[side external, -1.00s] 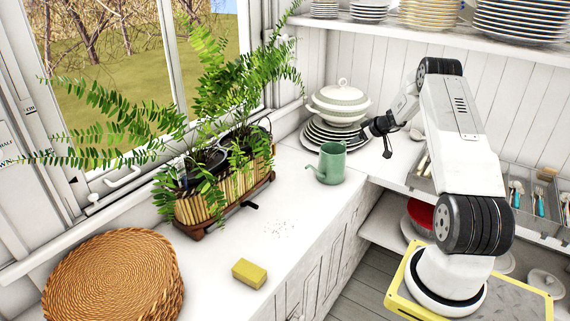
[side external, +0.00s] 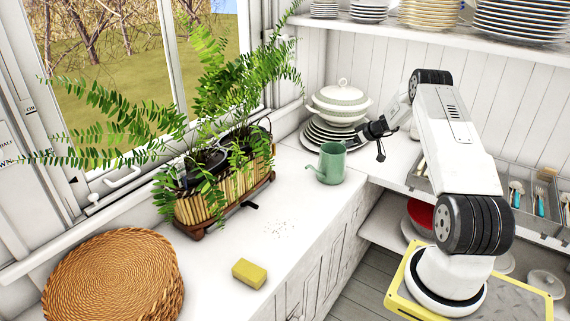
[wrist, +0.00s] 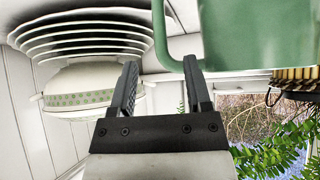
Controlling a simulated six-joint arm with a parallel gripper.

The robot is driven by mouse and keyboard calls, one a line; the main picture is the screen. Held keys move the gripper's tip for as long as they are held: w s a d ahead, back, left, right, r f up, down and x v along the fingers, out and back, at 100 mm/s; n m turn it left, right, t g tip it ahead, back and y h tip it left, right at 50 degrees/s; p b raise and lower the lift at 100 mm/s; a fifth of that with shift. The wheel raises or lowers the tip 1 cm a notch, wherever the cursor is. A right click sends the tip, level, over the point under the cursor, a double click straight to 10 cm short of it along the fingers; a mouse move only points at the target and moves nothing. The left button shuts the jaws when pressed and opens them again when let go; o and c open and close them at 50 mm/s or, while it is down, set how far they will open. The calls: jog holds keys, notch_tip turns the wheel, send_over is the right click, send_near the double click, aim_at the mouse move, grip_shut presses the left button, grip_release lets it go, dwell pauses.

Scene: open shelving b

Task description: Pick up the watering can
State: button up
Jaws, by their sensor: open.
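The green watering can (side external: 332,164) stands upright on the white counter, its spout pointing left. In the wrist view its body (wrist: 258,35) fills the upper right and its handle (wrist: 160,32) hangs down near my fingertips. My gripper (side external: 370,141) is open and just right of the can in the side view. In the wrist view my gripper (wrist: 160,67) has its fingers apart, with the handle's lower bend just ahead of the right fingertip. I cannot tell whether they touch.
Stacked plates (side external: 326,137) with a lidded tureen (side external: 340,103) on top stand close behind the can. A planter with ferns (side external: 225,200) is to the left. A yellow sponge (side external: 250,273) and a wicker basket (side external: 115,280) lie nearer.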

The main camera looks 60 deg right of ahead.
jog(key=shift+x, duration=2.4)
grip_shut()
